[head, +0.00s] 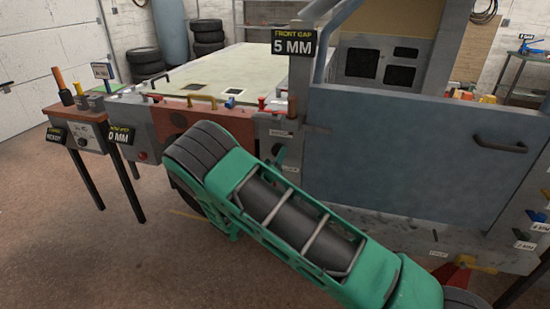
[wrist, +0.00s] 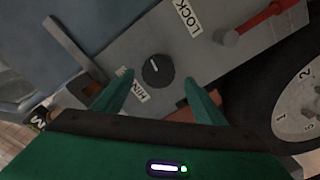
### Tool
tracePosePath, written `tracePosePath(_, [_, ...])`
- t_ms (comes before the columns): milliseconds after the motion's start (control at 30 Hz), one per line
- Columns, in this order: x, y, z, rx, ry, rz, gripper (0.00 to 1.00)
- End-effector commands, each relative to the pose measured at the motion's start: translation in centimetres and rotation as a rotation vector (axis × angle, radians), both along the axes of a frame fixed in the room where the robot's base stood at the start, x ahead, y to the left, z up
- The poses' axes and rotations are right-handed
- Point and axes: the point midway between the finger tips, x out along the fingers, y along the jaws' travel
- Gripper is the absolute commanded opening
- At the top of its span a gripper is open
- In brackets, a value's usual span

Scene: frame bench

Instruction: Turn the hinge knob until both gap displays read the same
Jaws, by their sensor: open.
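In the wrist view a round black knob (wrist: 158,70) with a white pointer line sits on a grey plate, beside a partly covered label that seems to begin "HIN". My gripper (wrist: 159,78) is open, with one green finger on each side of the knob. I cannot tell whether the fingers touch it. In the head view the front gap display (head: 292,43) reads 5 MM. A second display (head: 119,136) at the left shows "0 MM"; its heading and any leading digit are unclear.
A LOCK label (wrist: 187,14) and a red lever (wrist: 262,24) are near the knob. A pale numbered disc (wrist: 303,108) is at the right. In the head view a blue-grey door panel (head: 420,150) stands right of my arm. Open floor (head: 60,225) lies at the left.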

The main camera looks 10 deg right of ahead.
Motion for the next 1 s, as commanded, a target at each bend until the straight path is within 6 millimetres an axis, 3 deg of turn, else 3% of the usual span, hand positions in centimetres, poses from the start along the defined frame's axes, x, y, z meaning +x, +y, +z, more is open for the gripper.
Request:
tracePosePath(200, [-3.6, 2.3, 0.0, 0.001, 0.001, 0.004, 0.65])
tracePosePath(433, [-6.1, 3.7, 0.0, 0.0, 0.0, 0.003, 0.65])
tracePosePath(867, [-6.7, 4.0, -0.1, 0.001, 0.0, 0.002, 0.65])
tracePosePath(1000, [-6.7, 2.6, 0.5, 0.018, 0.008, -0.034, 0.65])
